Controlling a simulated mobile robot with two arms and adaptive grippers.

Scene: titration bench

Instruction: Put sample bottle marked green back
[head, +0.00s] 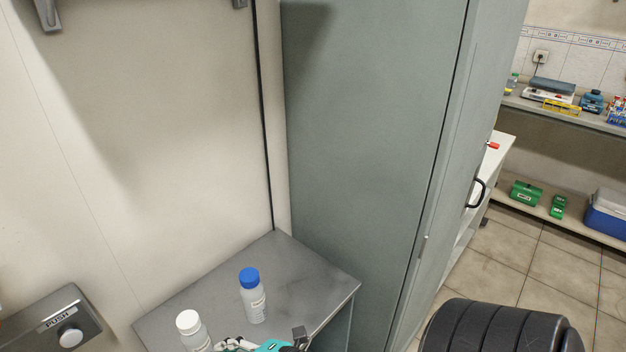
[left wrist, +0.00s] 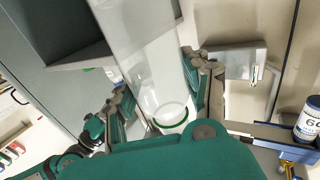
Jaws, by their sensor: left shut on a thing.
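My left gripper (left wrist: 165,88) is shut on a clear, see-through bottle (left wrist: 150,60) with a green ring (left wrist: 172,122) at its near end. The bottle runs up out of the left wrist view, so its far end is hidden. A teal and dark gripper part (head: 272,346) shows at the bottom edge of the head view; the held bottle is not visible there. My right gripper is not identifiable in either view.
A grey table (head: 300,268) holds a blue-capped bottle (head: 254,298) and a white-capped bottle (head: 190,328). A tall grey-green cabinet (head: 370,130) stands against its right side. A labelled bottle (left wrist: 308,122) is at the right of the left wrist view.

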